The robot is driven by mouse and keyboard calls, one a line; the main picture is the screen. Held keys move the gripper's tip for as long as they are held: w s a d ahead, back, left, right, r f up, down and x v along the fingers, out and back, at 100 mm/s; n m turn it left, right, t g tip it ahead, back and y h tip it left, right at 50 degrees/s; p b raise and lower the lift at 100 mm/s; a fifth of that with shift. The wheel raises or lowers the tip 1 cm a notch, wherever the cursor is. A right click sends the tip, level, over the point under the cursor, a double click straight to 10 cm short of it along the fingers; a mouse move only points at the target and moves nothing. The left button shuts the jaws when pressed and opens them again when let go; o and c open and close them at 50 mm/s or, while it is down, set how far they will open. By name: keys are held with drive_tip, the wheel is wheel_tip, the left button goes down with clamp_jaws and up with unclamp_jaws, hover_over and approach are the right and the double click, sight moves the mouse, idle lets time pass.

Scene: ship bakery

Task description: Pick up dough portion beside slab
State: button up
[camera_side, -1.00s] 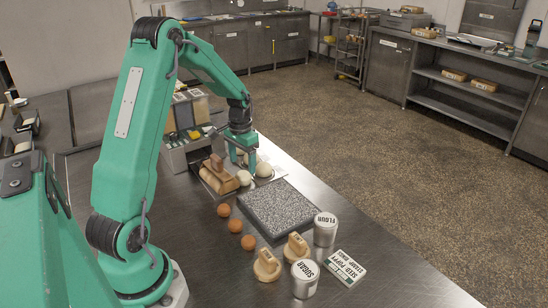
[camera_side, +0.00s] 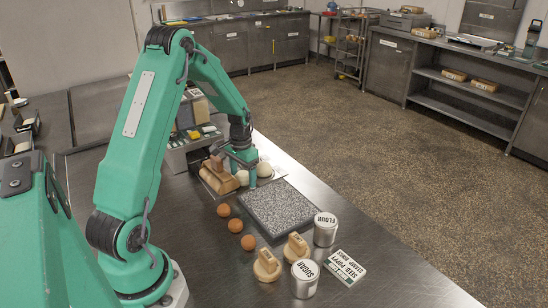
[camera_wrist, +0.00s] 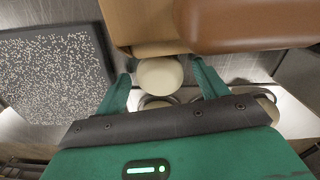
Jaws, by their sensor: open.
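A cream dough portion (camera_wrist: 160,76) lies between the two open green fingers of my gripper (camera_wrist: 162,70) in the wrist view. The fingers stand apart on either side of it, with small gaps showing. In the side view the dough (camera_side: 242,178) is partly hidden by my gripper (camera_side: 240,171), which is low over it. The dark speckled slab (camera_side: 279,208) lies to the right and nearer. It also shows at the left of the wrist view (camera_wrist: 55,75). Another pale round piece (camera_side: 264,170) sits just right of my gripper.
Brown loaf-like pieces (camera_side: 218,178) lie close left of my gripper and fill the wrist view's top (camera_wrist: 250,22). Several brown balls (camera_side: 236,225), stamps (camera_side: 297,246), a flour tin (camera_side: 325,230) and a sugar tin (camera_side: 304,278) stand nearer.

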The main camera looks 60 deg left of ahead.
sight(244, 181)
drive_tip(key=c, duration=1.1)
drive_tip(key=shift+r, duration=0.15)
drive_tip(key=shift+r, duration=0.55)
drive_tip(key=r, duration=0.3)
drive_tip(key=shift+d+r, duration=0.1)
drive_tip(key=shift+d, duration=0.15)
drive_tip(key=d+r, duration=0.6)
drive_tip(key=d, duration=0.5)
drive_tip(key=shift+w+r, duration=0.25)
drive_tip(key=shift+w, duration=0.05)
drive_tip(key=shift+d, duration=0.1)
